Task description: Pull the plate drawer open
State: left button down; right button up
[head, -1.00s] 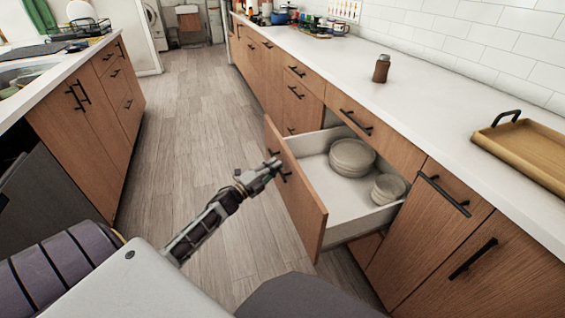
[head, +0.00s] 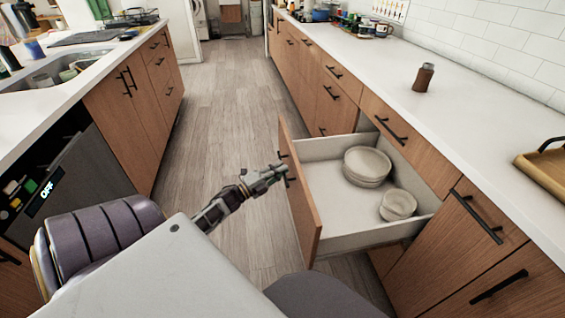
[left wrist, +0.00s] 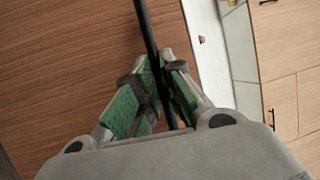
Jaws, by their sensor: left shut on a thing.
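The plate drawer (head: 301,200) has a wooden front and a white inside, and it stands well out from the right-hand counter. A larger stack of plates (head: 367,166) and a smaller stack of bowls (head: 398,204) sit in it. My left gripper (head: 284,174) is at the outer face of the drawer front. In the left wrist view its green-padded fingers (left wrist: 160,88) are shut around the black bar handle (left wrist: 147,32). The handle is mostly hidden by the gripper in the head view. My right gripper is not in view.
A brown bottle (head: 423,78) and a wooden tray (head: 544,170) stand on the right counter. A sink island (head: 70,88) is on the left, with an open dishwasher-like front (head: 75,180) below. The wooden floor aisle between them is clear.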

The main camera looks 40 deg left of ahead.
pick_arm(q)
jog(key=c, duration=1.5)
grip_release()
jog(key=shift+s, duration=0.1)
jog(key=shift+v, duration=5.9)
